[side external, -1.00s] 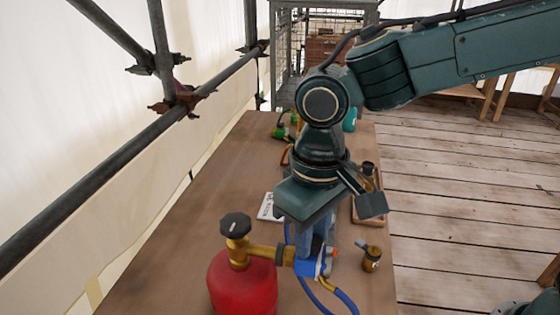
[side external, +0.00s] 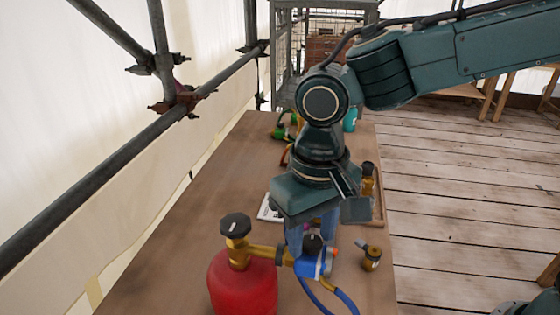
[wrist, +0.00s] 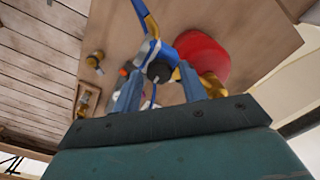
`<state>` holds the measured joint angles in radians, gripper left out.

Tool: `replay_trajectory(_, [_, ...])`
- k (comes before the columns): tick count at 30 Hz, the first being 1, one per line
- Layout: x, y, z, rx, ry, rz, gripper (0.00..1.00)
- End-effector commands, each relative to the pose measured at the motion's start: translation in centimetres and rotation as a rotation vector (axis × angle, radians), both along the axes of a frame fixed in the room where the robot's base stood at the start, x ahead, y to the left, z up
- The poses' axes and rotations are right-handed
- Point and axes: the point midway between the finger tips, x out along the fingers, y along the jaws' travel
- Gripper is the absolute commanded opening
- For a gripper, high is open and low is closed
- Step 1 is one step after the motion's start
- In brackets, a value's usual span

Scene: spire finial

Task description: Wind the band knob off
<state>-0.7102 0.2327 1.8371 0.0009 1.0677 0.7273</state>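A black knob (side external: 312,244) stands on top of a blue fitting (side external: 310,266), joined by a brass pipe to a red cylinder (side external: 243,286). A second black knob (side external: 235,225) with a white mark tops the cylinder's brass valve. I cannot tell for certain which is the band knob. My gripper (side external: 314,236) points down over the fitting, fingers open. In the wrist view, the fitting's knob (wrist: 158,72) lies between the two spread fingers of my gripper (wrist: 160,80), with gaps showing on both sides. The exact height of the fingertips against the knob is hard to tell.
A blue hose (side external: 340,297) runs from the fitting. A small brass fitting (side external: 371,257) stands to its right. A white card (side external: 267,207) and a wooden tray (side external: 379,210) lie farther back on the brown table (side external: 180,250). A scaffold rail (side external: 120,172) runs along the left.

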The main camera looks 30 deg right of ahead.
Motion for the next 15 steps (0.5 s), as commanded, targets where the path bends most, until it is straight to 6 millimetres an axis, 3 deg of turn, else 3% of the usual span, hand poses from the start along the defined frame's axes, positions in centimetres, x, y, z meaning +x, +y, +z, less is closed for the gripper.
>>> replay_trajectory(15, [-0.04, 0.00, 0.55, -0.001, 0.002, 0.003, 0.49])
